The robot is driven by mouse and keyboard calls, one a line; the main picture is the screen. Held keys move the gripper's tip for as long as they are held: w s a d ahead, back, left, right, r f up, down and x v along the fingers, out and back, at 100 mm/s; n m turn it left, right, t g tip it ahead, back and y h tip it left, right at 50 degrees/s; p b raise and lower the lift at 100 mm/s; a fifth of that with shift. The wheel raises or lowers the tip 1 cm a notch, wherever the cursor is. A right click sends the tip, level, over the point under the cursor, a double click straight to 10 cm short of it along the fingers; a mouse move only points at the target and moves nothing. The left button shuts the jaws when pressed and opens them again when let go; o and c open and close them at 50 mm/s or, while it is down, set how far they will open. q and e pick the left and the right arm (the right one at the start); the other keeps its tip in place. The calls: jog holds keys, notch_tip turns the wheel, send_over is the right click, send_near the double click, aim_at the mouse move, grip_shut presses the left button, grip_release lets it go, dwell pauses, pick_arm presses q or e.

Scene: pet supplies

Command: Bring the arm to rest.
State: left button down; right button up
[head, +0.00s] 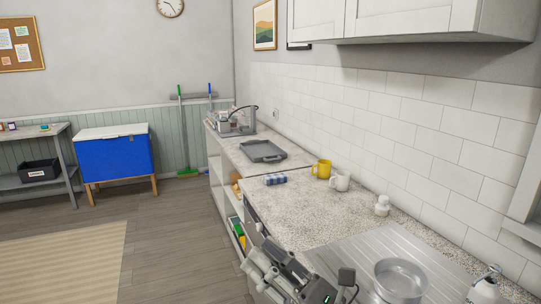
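My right arm and gripper (296,277) show at the bottom centre of the head view. They are in front of the counter's front edge, beside the ribbed metal drainboard (350,258). The gripper is partly cut off by the frame edge and seen at an angle, so I cannot tell whether its fingers are open or shut. I see no object clearly held in it. My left gripper is not in view.
The counter (325,210) runs along the tiled wall. Floor (180,240) at left is open.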

jog(key=w+d+f+m+t+h, duration=0.25)
jog(key=d+f+m+h, duration=0.4)
jog(key=m, duration=0.55)
jog(key=w+d+f+m+t+h, duration=0.1)
jog(key=d+f+m+t+h, duration=0.2)
jog(key=d+m+h, duration=0.7)
jog(key=s+d+f+m+g+h, duration=0.2)
jog(key=s+f+m+g, duration=0.15)
jog(key=f+m, duration=0.6)
jog(key=s+d+f+m+g, duration=0.1)
jog(key=s+f+m+g, duration=0.5)
jog(key=s+f, duration=0.4)
jog(key=s+d+f+m+g, duration=0.2)
jog(key=s+f+m+g, duration=0.4)
jog(key=s, duration=0.6)
notch_tip(320, 180, down, 27)
jog(key=s+n+g, duration=0.1)
jog(key=s, duration=0.1)
jog(key=s+d+f+g, duration=0.1)
jog(key=s+d+f, duration=0.1)
jog(key=s+f, duration=1.3)
jog(key=shift+s+d+f+g, duration=0.3)
jog(key=shift+s+d, duration=0.05)
jog(key=shift+s, duration=0.3)
